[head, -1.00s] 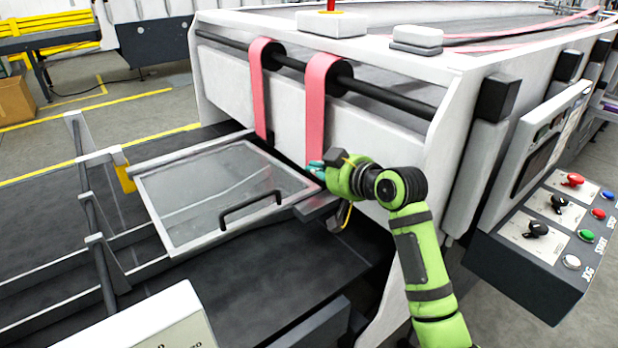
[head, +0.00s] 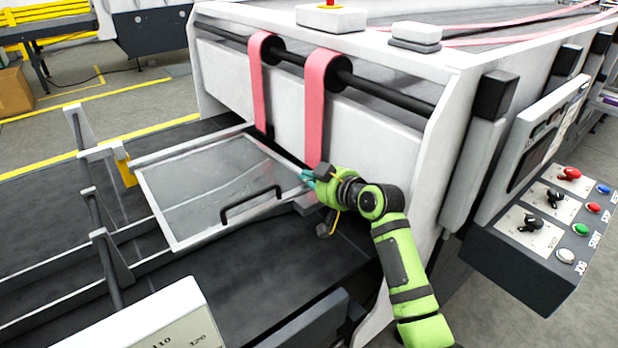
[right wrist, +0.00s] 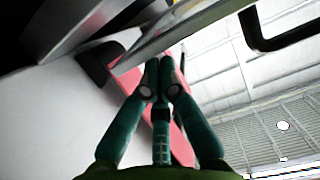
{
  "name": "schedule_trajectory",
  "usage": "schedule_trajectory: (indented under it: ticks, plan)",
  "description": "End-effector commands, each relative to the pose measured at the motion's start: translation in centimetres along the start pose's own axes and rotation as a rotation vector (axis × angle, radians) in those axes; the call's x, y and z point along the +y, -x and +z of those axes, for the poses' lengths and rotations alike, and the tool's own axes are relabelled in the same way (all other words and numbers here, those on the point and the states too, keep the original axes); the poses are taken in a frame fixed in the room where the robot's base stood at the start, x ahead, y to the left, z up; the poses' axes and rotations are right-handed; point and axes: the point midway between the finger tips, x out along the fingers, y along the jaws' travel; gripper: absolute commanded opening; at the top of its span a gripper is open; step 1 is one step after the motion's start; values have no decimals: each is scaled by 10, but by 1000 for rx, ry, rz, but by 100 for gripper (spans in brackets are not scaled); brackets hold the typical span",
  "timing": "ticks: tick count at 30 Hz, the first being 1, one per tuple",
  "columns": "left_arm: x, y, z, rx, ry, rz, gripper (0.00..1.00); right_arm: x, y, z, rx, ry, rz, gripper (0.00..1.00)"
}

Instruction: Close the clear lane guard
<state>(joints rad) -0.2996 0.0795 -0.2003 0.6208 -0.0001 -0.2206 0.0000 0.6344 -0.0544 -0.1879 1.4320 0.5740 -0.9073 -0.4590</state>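The clear lane guard (head: 205,185) is a see-through panel in a light grey frame over the dark belt bed, with a black bar handle (head: 250,204) near its front edge. How far it is tilted is hard to tell. My right gripper (head: 307,178) is at the guard's right corner, beside the handle's right end. In the right wrist view its teal fingers (right wrist: 160,68) are together with nothing seen between them. The guard's frame edge (right wrist: 185,32) passes just above the fingertips, and the handle (right wrist: 290,30) is at upper right. Contact is unclear. My left gripper is out of view.
Pink belts (head: 316,110) hang from a black shaft behind the guard. A white machine side panel (head: 425,170) stands right of my arm. A control box (head: 540,235) with knobs and buttons is at far right. Dark rails (head: 105,260) lie left; the front belt (head: 265,260) is clear.

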Motion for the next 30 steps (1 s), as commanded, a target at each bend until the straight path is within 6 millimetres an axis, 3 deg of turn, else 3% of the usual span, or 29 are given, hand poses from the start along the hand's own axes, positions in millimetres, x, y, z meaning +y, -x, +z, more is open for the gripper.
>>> schedule_trajectory:
  ticks: [6,12,26,30]
  plan:
    - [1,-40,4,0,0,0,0,0,-8,34,54,0,0,0]
    - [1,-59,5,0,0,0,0,0,-10,45,101,2,-1,0]
    - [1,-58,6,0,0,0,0,0,-10,46,101,-1,-2,0]
    - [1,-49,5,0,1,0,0,-1,-8,35,102,-1,-2,0]
